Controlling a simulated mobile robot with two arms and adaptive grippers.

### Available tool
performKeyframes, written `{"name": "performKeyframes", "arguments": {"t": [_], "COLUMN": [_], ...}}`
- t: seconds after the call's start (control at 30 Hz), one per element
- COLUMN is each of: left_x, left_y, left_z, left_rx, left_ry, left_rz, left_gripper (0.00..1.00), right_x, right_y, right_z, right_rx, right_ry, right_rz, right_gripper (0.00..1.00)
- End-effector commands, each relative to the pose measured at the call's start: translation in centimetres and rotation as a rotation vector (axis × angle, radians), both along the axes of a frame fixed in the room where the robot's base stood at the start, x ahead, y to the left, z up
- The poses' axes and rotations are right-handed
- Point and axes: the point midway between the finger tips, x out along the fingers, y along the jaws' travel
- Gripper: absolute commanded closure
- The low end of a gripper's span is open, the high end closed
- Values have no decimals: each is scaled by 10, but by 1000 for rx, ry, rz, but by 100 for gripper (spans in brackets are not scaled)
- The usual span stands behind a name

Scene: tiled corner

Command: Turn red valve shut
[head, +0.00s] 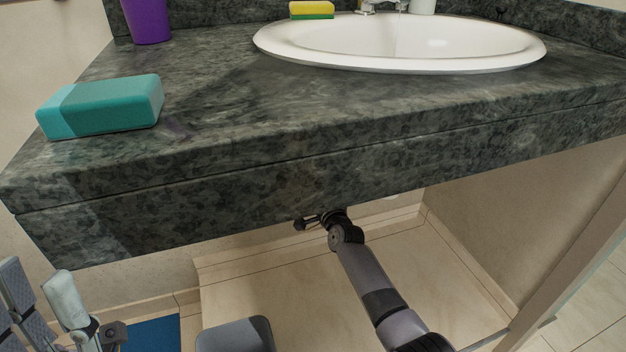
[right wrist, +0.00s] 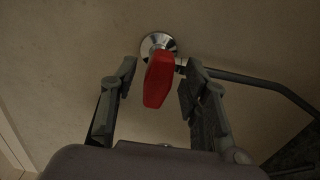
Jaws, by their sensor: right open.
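The red valve handle (right wrist: 158,80) shows in the right wrist view, in front of a round chrome wall plate (right wrist: 157,44). My right gripper (right wrist: 156,84) is open, with one finger on each side of the red handle and a visible gap on the left side; the right finger is closer to it. In the head view my right gripper (head: 312,221) reaches under the counter, and the valve is hidden there. My left gripper (head: 40,298) is at the lower left of the head view, with its fingers apart and nothing seen between them.
A dark pipe (right wrist: 262,83) runs right from the valve. The dark stone counter (head: 230,110) overhangs my right arm. It bears a white sink (head: 400,62), a teal sponge block (head: 105,105), a purple cup (head: 146,20) and a yellow-green sponge (head: 311,10). A blue mat (head: 152,334) lies below.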

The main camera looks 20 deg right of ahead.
Motion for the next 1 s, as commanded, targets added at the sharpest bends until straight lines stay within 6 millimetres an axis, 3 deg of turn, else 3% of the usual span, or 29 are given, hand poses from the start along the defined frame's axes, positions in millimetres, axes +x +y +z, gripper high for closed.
{"name": "performKeyframes", "arguments": {"t": [0.37, 0.8, 1.0], "left_x": [-2, -1, -1], "left_y": [1, 1, 1], "left_z": [-7, -7, -7], "left_rx": [-3, -1, -1], "left_ry": [-7, -4, -4], "left_rz": [2, 1, 1], "left_gripper": [60, 60, 60], "right_x": [-13, -92, -115], "right_y": [0, -3, -4], "right_z": [-2, 0, 1], "right_rx": [4, 1, 0], "right_ry": [2, 2, 1], "right_rz": [0, -1, -1], "right_gripper": [58, 58, 58]}}
